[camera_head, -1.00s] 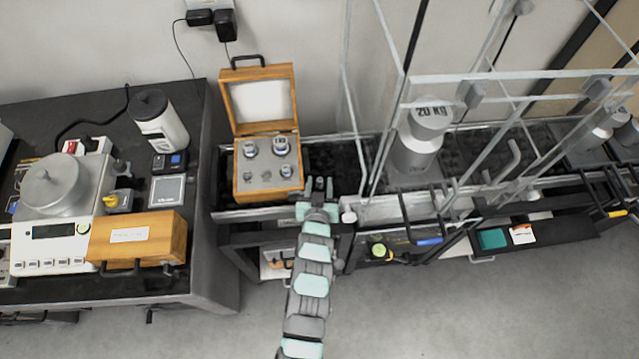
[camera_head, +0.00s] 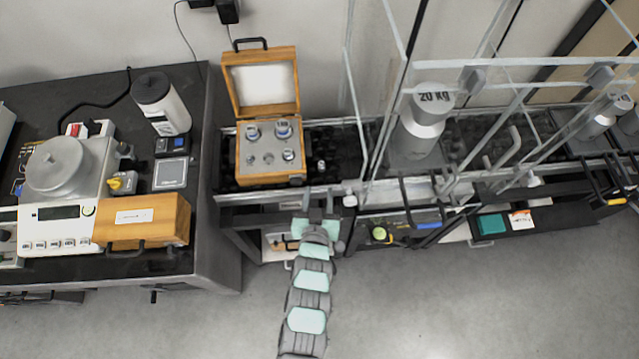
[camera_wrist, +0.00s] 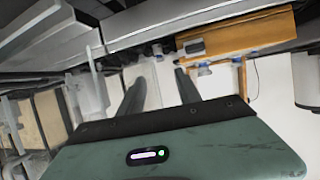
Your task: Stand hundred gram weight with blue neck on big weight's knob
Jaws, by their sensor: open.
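The big 20 KG weight (camera_head: 415,138) stands upright behind clear panels, with its wide knob (camera_head: 432,101) on top. A small silver weight (camera_head: 321,166) stands on the dark surface just right of the open wooden box; its neck colour is too small to tell. Inside the box are two larger weights with blue on them, the left one (camera_head: 253,134) and the right one (camera_head: 283,130), and a smaller one (camera_head: 288,155). My gripper (camera_head: 318,197) is open and empty, in front of the table edge below the small weight. Its two spread fingers show in the wrist view (camera_wrist: 160,88).
The wooden box (camera_head: 243,172) has its lid raised at the back. Clear panels and bars (camera_head: 372,110) stand between my gripper and the big weight. A bench with a balance (camera_head: 60,222) is at left. Floor in front is free.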

